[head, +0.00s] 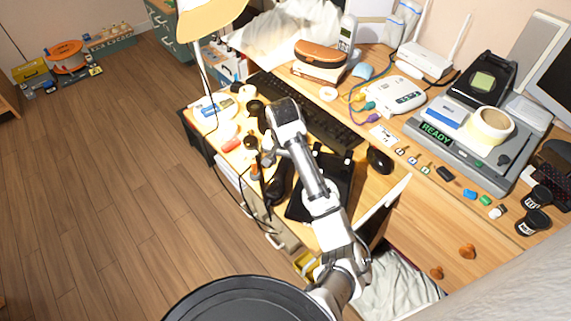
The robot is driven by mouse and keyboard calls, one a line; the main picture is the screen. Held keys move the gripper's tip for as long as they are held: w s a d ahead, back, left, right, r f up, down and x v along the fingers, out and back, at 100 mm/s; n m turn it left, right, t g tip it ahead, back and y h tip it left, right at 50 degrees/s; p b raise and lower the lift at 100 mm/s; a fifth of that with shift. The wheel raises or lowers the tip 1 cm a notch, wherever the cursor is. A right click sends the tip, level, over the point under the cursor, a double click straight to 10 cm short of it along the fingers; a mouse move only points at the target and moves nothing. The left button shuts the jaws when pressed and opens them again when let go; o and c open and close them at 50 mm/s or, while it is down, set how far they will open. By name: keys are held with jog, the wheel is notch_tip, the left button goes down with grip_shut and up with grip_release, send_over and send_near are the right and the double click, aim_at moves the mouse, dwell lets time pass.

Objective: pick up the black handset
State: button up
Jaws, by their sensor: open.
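A long, dark curved object that looks like the black handset (279,186) lies near the left front edge of the desk, to the left of my forearm. A flat black object (338,178) lies to the right of it, partly hidden by my arm. My gripper (264,160) points down over the desk's left part, just beyond the far end of the handset. It is open, and I see nothing held in it. The fingertips are small and partly hidden by my wrist, so I cannot tell whether they touch anything.
A black keyboard (315,115) lies behind my wrist, and a black mouse (380,160) to the right. Small jars and a lamp (208,16) crowd the left end. A grey device (465,135) with a tape roll (490,127) stands right. Open wooden floor (110,180) lies left.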

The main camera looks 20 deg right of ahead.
jog(key=shift+c, duration=0.2)
grip_shut()
jog(key=shift+r, duration=0.1)
